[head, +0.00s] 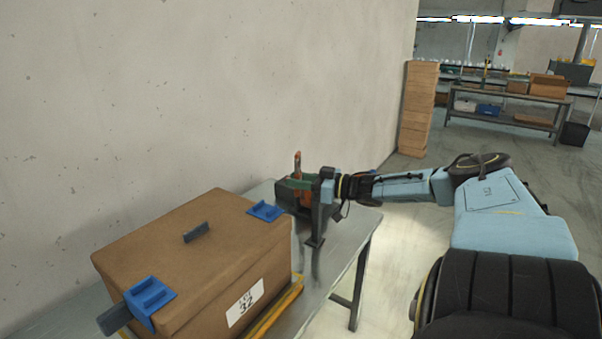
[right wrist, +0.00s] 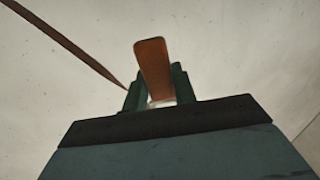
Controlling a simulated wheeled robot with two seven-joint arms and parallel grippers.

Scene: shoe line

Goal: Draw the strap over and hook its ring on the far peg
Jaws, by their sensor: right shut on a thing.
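My right gripper (head: 297,188) is at the far right end of a brown box, above the table. It is shut on an orange-brown tab (right wrist: 154,68), which stands up between its green fingers in the right wrist view. The tab also shows in the head view (head: 298,163). A thin reddish-brown strip (right wrist: 62,42) runs from the upper left towards the fingers; I cannot tell whether it joins the tab. I cannot make out a ring or a peg for certain. My left gripper is not in view.
The brown box (head: 195,240) has blue brackets at its left (head: 150,294) and right (head: 265,211), and a dark bar (head: 197,232) on top. It sits on a grey table (head: 335,255) along a concrete wall. A dark upright (head: 318,215) stands near my right gripper.

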